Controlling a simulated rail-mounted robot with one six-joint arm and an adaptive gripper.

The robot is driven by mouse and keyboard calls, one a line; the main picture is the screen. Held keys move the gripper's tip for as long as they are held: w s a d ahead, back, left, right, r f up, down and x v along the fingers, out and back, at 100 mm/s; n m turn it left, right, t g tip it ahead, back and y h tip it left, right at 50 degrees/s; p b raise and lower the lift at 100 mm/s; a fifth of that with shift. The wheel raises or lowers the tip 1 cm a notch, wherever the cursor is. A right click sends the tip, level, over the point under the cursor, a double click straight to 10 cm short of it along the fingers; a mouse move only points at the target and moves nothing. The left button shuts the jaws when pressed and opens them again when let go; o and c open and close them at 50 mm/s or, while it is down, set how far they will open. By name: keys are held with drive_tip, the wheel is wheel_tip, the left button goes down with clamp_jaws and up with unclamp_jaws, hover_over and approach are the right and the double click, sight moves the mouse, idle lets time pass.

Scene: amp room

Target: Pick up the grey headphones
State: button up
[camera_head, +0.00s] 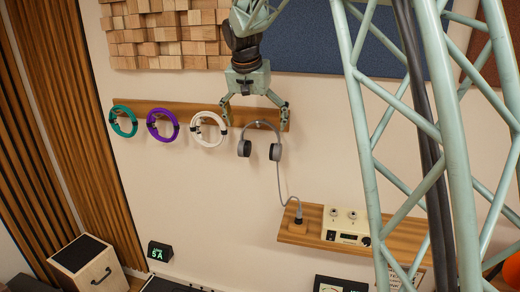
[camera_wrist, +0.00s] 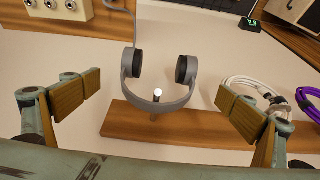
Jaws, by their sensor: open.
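The grey headphones (camera_head: 260,140) hang from a peg at the right end of a wooden wall rail (camera_head: 180,113). Their band is up and both dark ear cups hang down; a grey cable runs from them to a plug on a shelf below. My gripper (camera_head: 254,108) is open in front of the rail, just above the headphones. In the wrist view the headphones (camera_wrist: 157,85) appear upside down, between my two wood-padded fingers but farther off. The fingers do not visibly touch them, and the white peg tip (camera_wrist: 158,93) shows inside the band.
Teal (camera_head: 124,121), purple (camera_head: 162,125) and white (camera_head: 209,129) coiled cables hang left of the headphones. A wooden shelf (camera_head: 293,238) with a cream amp box (camera_head: 345,227) lies below right. My lattice column covers the right side.

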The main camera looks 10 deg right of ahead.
drive_tip(key=x, duration=0.7)
drive_tip(key=shift+w+f, duration=0.15)
drive_tip(key=shift+f, duration=0.15)
drive_tip(key=shift+d+f, duration=0.1)
drive_tip(key=shift+x, duration=2.5)
drive_tip(key=shift+c, duration=0.9)
drive_tip(key=c, duration=0.6)
